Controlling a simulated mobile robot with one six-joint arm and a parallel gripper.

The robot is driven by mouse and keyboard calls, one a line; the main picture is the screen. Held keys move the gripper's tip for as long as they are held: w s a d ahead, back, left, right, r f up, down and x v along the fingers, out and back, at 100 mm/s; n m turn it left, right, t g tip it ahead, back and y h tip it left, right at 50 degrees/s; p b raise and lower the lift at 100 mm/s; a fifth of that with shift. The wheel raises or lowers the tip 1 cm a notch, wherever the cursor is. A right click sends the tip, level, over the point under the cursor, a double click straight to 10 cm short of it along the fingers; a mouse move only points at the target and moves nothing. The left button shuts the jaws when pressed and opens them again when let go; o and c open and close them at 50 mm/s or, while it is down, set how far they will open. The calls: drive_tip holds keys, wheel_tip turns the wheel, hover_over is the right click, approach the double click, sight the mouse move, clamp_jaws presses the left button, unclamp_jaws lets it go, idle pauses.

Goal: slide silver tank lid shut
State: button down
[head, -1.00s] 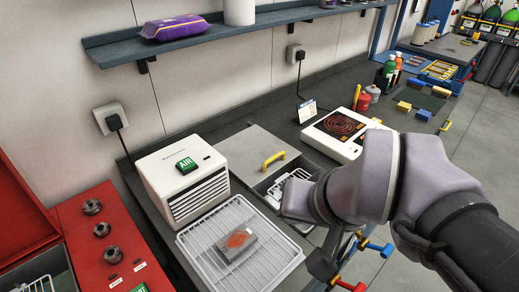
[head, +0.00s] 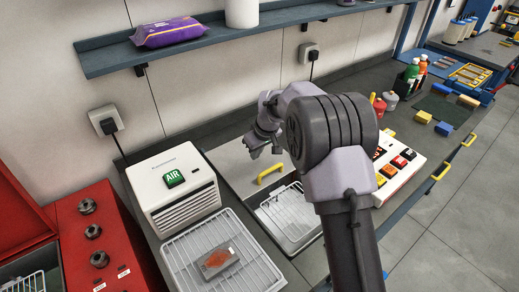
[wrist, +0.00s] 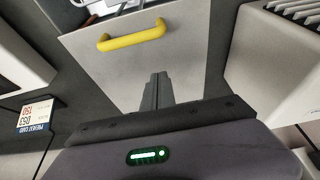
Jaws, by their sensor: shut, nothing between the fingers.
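The silver tank lid (head: 238,165) is a flat grey plate with a yellow handle (head: 270,173) near its front edge. It covers the wall side of the tank; the front part (head: 287,213) is open, with a wire basket inside. My gripper (head: 262,148) is above the back part of the lid, on the wall side of the handle. In the wrist view the shut, empty fingers (wrist: 158,78) point over the lid (wrist: 195,60), apart from the yellow handle (wrist: 132,36). I cannot tell whether the fingertips touch the lid. My arm hides the tank's right side.
A white louvred box (head: 176,184) with a green AIR sign stands left of the tank. A wire tray (head: 180,262) with a grey block is in front of it. A white panel with coloured buttons (head: 405,160) is at the right. A shelf (head: 200,48) overhangs the back wall.

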sight(254, 172)
drive_tip(key=x, duration=0.4)
drive_tip(key=shift+s+b, duration=0.1)
drive_tip(key=shift+b, duration=0.3)
drive_tip(key=s+d, duration=0.1)
drive_tip(key=s+d+b, duration=0.1)
drive_tip(key=s, duration=0.1)
drive_tip(key=shift+s+d, duration=0.15)
drive_tip(key=shift+d, duration=0.05)
drive_tip(key=shift+s+d, duration=0.1)
